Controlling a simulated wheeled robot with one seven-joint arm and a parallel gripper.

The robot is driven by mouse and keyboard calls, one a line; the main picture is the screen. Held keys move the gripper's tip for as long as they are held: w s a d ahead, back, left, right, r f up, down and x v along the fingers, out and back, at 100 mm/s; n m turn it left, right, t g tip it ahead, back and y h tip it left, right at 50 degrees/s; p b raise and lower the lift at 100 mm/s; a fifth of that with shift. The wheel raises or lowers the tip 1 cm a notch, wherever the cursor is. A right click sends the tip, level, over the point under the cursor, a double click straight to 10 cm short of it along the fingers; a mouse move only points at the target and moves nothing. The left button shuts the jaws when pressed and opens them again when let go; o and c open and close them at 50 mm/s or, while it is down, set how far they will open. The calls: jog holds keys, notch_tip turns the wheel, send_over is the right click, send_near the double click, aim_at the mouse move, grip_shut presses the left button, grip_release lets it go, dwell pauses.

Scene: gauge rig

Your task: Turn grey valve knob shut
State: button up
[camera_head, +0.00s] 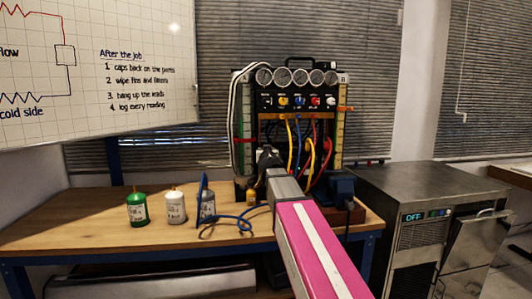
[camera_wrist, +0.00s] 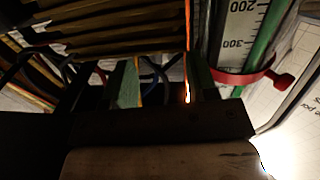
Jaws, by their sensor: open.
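The gauge rig (camera_head: 300,112) stands upright on the wooden bench, with a row of small knobs under its round gauges. A pale knob (camera_head: 331,101) sits at the row's right end; it is too small to tell whether it is the grey one. My gripper (camera_head: 267,153) is low in front of the rig's left part, below the knob row, partly hidden by my arm. In the wrist view my open gripper (camera_wrist: 160,82) has its two fingers apart, with dark cables behind them. No knob shows between the fingers.
Yellow, blue and red hoses (camera_head: 308,150) hang below the knobs. A scaled tube with a red clamp (camera_wrist: 246,77) is close to the right finger. Green, white and grey canisters (camera_head: 174,206) stand on the bench (camera_head: 88,215) at left. A steel machine (camera_head: 405,215) stands at right.

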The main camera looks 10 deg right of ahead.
jog(key=w, duration=0.3)
jog(key=shift+w+d, duration=0.15)
jog(key=shift+d, duration=0.05)
jog(key=c, duration=0.9)
